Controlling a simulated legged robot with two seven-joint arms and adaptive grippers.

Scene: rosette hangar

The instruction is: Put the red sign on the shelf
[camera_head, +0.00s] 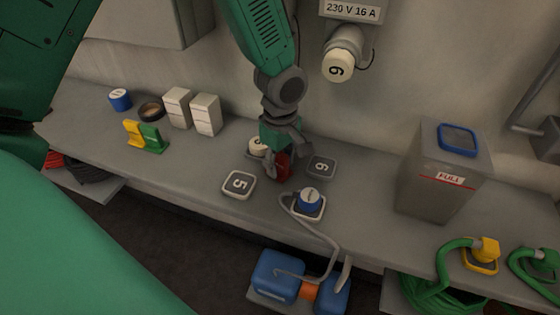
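A small dark red piece (283,166), which looks like the red sign, is at the middle of the shelf-like grey counter (205,160). My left gripper (284,152) comes down from above, right over the red piece, with its fingers around or just beside its top. The fingers partly hide it, and I cannot tell whether they grip it or whether it touches the counter. A yellow sign-like piece (133,133) and a green one (152,138) stand side by side at the left. My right gripper is not in view.
Close around the gripper are a white round cap (258,146), plates numbered 5 (239,185) and 6 (321,168), and a blue-topped plug (309,200). White boxes (205,115) stand left; a grey bin marked FULL (440,190) stands right. The counter's front edge drops away.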

